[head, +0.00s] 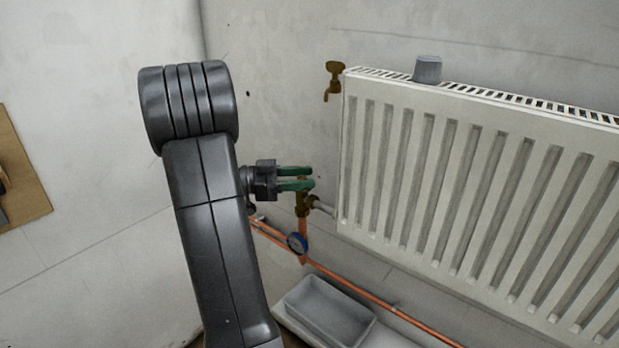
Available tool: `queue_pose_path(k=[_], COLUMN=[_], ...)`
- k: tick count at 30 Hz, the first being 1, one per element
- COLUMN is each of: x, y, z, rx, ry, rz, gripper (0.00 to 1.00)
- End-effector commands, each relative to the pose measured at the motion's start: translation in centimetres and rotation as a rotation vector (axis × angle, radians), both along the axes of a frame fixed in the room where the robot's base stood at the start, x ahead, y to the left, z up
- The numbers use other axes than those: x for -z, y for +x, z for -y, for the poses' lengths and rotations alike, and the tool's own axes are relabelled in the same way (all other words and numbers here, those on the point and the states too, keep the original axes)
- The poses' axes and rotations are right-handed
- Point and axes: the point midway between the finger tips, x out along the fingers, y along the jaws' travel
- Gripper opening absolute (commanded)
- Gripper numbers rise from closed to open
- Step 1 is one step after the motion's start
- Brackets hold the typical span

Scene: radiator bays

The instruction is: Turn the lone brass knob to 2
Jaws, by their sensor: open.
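A brass valve (303,207) stands on the copper pipe at the lower left corner of the radiator. Its top, where a knob would sit, is largely hidden by my gripper (311,177). The two green fingers are open, pointing right, one above the other in the picture, at the top of the valve. A bit of brass shows by the fingers; I cannot tell whether they touch it. No number or mark on the knob can be read. A separate brass tap (334,78) is on the wall above, left of the radiator's top corner.
The white radiator (450,190) fills the right side, with a grey cup-like object (428,69) on its top. A blue-rimmed gauge (297,243) sits below the valve. Copper pipes (380,302) run low along the wall. A grey tray (328,312) is below. A brown board (22,170) is at far left.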

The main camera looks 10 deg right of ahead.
Motion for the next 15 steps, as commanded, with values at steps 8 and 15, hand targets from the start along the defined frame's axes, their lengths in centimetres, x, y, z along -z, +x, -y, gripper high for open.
queue_pose_path(k=[8, 15], x=[0.0, 0.0], y=[-0.2, -0.2], z=[2.0, 2.0], rx=[0.0, 0.0], ry=[0.0, 0.001], rz=[0.0, 0.0], gripper=[0.42, 0.42])
